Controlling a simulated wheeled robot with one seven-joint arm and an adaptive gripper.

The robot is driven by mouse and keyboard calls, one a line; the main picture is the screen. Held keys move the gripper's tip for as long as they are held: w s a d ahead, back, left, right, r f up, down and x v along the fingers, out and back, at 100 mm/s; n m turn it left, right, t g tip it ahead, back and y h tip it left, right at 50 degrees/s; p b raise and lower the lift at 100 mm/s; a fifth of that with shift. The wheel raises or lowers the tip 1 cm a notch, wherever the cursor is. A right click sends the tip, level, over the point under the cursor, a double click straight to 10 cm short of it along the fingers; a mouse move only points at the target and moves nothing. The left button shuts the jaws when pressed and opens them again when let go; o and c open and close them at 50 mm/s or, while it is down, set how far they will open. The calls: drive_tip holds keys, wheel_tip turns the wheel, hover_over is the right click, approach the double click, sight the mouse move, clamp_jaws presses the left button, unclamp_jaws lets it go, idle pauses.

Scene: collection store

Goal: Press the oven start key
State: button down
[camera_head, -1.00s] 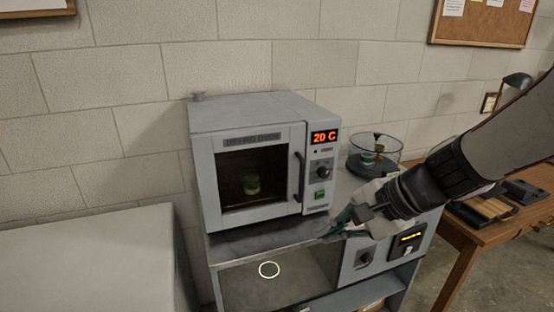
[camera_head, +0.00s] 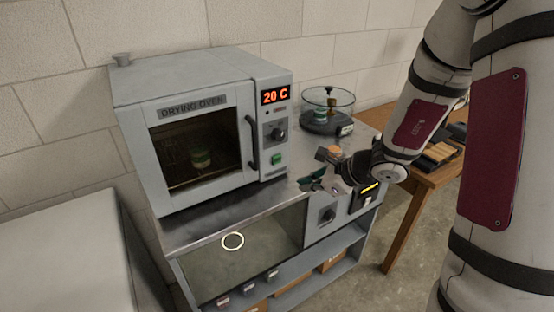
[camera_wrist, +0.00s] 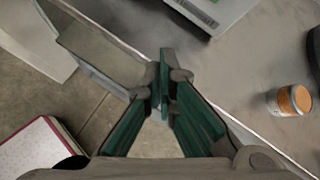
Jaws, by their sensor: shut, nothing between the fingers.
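The drying oven (camera_head: 188,125) stands on a metal-topped bench with its door shut. Its display (camera_head: 275,95) reads 20 C. The green start key (camera_head: 277,159) is low on the oven's right-hand panel, below a dark knob (camera_head: 278,133). My gripper (camera_head: 312,182) is to the right of and below the key, apart from the panel. In the wrist view its green fingers (camera_wrist: 163,78) are closed together and empty above the bench's front edge. A corner of the oven (camera_wrist: 215,8) shows at the top.
A small orange-topped jar (camera_wrist: 289,100) sits on the bench, right of my fingers. The bench has an open bay and a lower shelf (camera_head: 290,275). A wooden desk (camera_head: 408,215) is further right.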

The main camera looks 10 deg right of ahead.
approach(275, 169)
drive_tip(key=shift+w+a+f, duration=0.3)
drive_tip(key=shift+a+f, duration=0.1)
drive_tip(key=shift+f, duration=0.35)
drive_tip(key=shift+w+a+f, duration=0.25)
drive_tip(key=shift+a+f, duration=0.15)
drive_tip(key=shift+f, duration=0.35)
drive_tip(key=shift+w, duration=0.1)
idle(0.6)
drive_tip(key=shift+w+a+b, duration=0.1)
drive_tip(key=shift+w+b, duration=0.2)
drive_tip(key=shift+w+a, duration=0.15)
drive_tip(key=shift+w, duration=0.25)
idle(0.8)
idle(0.3)
drive_tip(key=shift+s+d, duration=0.3)
drive_tip(key=shift+s, duration=0.55)
drive_tip(key=shift+s, duration=0.1)
